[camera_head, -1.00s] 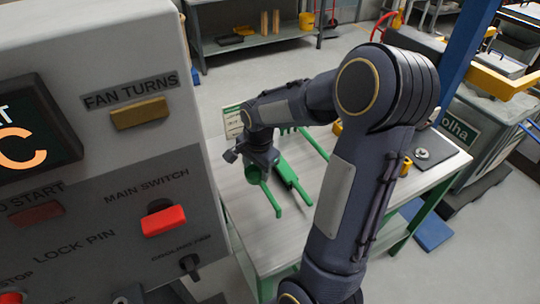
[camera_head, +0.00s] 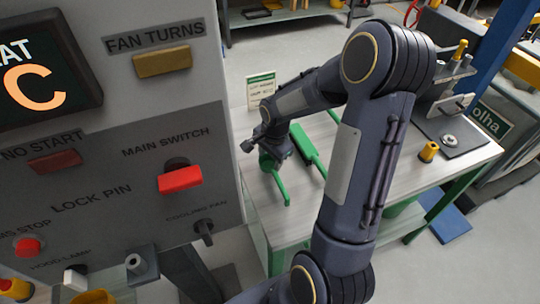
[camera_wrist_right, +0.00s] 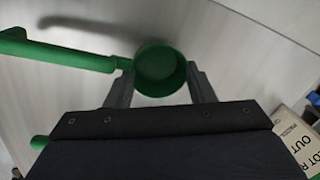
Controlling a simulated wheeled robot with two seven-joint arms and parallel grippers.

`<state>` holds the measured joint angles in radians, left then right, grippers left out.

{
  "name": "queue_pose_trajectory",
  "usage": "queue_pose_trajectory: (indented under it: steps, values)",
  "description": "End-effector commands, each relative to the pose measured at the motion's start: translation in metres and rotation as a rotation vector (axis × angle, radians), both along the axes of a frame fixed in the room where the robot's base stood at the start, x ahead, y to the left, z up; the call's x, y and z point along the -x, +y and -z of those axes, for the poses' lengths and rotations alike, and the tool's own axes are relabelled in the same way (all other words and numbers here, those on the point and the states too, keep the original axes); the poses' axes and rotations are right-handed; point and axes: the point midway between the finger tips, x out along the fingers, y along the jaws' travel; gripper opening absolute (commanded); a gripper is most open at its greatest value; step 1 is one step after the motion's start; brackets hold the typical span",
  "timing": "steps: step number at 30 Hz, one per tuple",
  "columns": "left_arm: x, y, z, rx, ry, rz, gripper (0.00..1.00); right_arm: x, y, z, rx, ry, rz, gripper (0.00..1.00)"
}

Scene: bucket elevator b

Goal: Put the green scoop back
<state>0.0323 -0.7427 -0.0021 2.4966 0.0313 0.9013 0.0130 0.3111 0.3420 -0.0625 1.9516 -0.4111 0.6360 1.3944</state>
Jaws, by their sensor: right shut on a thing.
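The green scoop shows in the head view (camera_head: 281,188) at the left part of the table, with its handle pointing toward the front. My right gripper (camera_head: 268,157) is shut on its round cup. In the right wrist view, the two fingers of my right gripper (camera_wrist_right: 160,88) clasp the cup of the green scoop (camera_wrist_right: 66,54) from both sides, and the handle extends left. A shadow on the tabletop beside the handle suggests the scoop is above the surface. My left gripper is not in view.
A long green piece (camera_head: 309,149) lies on the light table (camera_head: 345,212) right of the scoop. A small sign (camera_head: 261,89) stands behind. A grey control panel (camera_head: 110,165) stands close on the left. A yellow cup-like piece (camera_head: 429,151) stands near the dark mat at right.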

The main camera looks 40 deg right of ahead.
Motion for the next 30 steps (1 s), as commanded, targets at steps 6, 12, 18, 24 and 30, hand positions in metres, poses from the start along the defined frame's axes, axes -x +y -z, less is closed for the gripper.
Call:
queue_pose_trajectory:
  steps: [6,12,18,24,30]
  values:
    - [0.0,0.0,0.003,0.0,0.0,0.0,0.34,0.0,0.0,0.005,0.0,-0.001,0.0,0.27]
    - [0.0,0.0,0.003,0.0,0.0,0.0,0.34,0.0,0.0,0.005,0.0,-0.001,0.0,0.27]
    - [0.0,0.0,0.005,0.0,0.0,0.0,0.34,0.0,0.0,0.007,0.0,-0.001,0.0,0.27]
    - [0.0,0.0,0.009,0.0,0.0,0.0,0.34,0.0,0.0,0.011,0.0,-0.001,0.0,0.27]
    - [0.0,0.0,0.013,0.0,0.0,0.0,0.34,0.0,0.0,0.015,0.0,-0.001,0.0,0.27]
